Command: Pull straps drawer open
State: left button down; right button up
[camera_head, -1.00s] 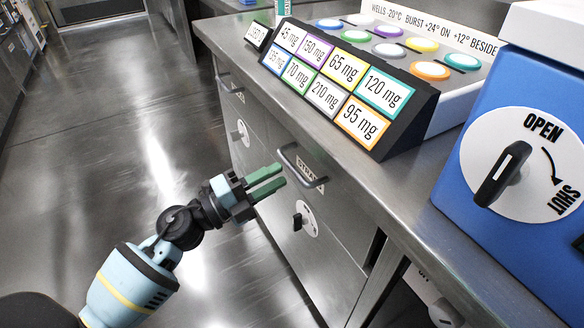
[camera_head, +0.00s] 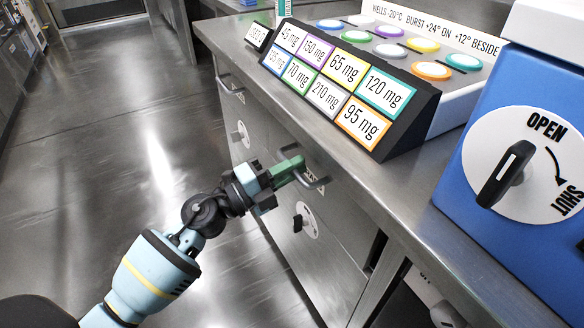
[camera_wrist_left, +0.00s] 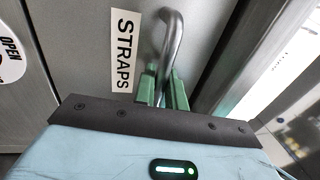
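The straps drawer is the grey metal front (camera_head: 335,225) on the bench's side. Its label STRAPS (camera_wrist_left: 125,50) reads clearly in the left wrist view. The front looks flush with the cabinet. Its curved metal handle (camera_wrist_left: 172,40) also shows in the head view (camera_head: 317,183), partly hidden by my gripper. My left gripper (camera_head: 291,170) is at the handle's left end. In the wrist view its two green fingers (camera_wrist_left: 163,88) stand on either side of the bar, with little gap. Whether they press on it I cannot tell. My right gripper is not in view.
A round dial (camera_head: 306,220) sits low on the drawer front. Another drawer handle (camera_head: 230,88) is farther along. A dosage-label rack (camera_head: 335,85) and a blue box with an OPEN/SHUT knob (camera_head: 505,175) stand on the bench. The floor (camera_head: 110,150) to the left is clear.

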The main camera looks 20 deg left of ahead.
pick_arm(q)
jog(key=r+p+v, duration=0.2)
jog(key=r+v, duration=0.1)
jog(key=v, duration=1.2)
jog(key=s+r+p+v, duration=0.1)
jog(key=r+p+v, duration=0.1)
jog(key=v, duration=1.3)
jog(key=shift+s+a+r+p, duration=0.3)
jog(key=shift+a+r, duration=0.1)
jog(key=shift+a, duration=0.25)
jog(key=shift+w, duration=0.1)
jog(key=c, duration=1.5)
grip_release()
jog(key=shift+c, duration=0.2)
